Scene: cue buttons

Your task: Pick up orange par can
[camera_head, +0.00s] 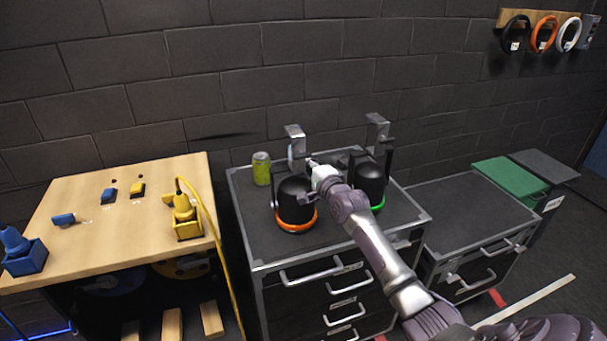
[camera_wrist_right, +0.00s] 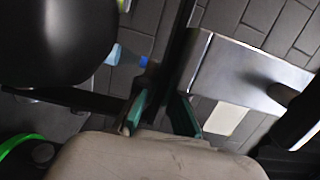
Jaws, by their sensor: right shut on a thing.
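The orange par can (camera_head: 295,203) is a black can with an orange ring around its lower edge, on or just above the grey drawer cabinet. I cannot tell whether its base touches the top. A silver clamp stands above it. My right gripper (camera_head: 316,167) reaches in from the lower right to its upper right side. In the right wrist view, the gripper's teal finger pads (camera_wrist_right: 165,112) are shut around a dark bar, apparently the can's yoke. A black can body fills the upper left there. My left gripper is not in view.
A green-ringed par can (camera_head: 371,180) stands close on the right, partly behind my arm. A yellow-green can (camera_head: 262,168) stands at the cabinet's back left. A wooden table (camera_head: 130,225) with blue and yellow connectors is at left. A lower cabinet (camera_head: 455,208) is at right.

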